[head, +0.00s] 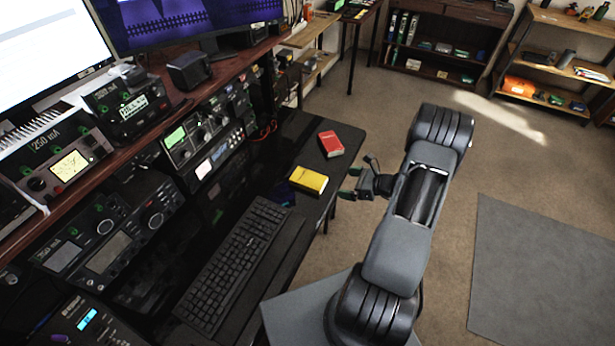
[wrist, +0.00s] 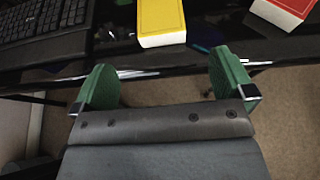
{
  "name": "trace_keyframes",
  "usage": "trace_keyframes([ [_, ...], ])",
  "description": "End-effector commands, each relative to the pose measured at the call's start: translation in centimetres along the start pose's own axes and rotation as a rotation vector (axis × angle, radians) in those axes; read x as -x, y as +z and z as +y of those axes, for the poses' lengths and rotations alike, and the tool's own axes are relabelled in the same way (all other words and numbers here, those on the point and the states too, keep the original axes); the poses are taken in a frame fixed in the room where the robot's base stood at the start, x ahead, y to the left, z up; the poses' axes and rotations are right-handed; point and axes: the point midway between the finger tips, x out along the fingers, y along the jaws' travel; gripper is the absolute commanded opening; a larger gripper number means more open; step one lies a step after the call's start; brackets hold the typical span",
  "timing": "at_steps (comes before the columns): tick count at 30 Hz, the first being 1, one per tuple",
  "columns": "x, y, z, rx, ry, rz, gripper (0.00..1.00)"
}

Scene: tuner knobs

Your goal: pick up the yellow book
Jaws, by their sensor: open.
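The yellow book (head: 308,180) lies flat on the black desk near its right edge, to the right of the keyboard. It also shows at the top of the wrist view (wrist: 161,20), beyond and between the fingers. My gripper (head: 352,183) is open and empty, just right of the desk edge and the book. In the wrist view its two green fingers (wrist: 165,85) stand wide apart, with the desk edge and carpet showing between them. They do not touch the book.
A red book (head: 331,144) lies just behind the yellow one on the desk (head: 262,190). A black keyboard (head: 236,264) is to the left. Radio equipment (head: 207,137) stands along the desk's left side. Open carpet lies to the right, with a grey mat (head: 545,270).

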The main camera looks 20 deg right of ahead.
Motion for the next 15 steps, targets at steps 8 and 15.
trace_keyframes([
  [8, -5.0, -0.5, 0.0, -0.011, -0.004, -0.004, 1.0],
  [15, -7.5, -0.4, -0.1, -0.011, -0.007, -0.003, 1.0],
])
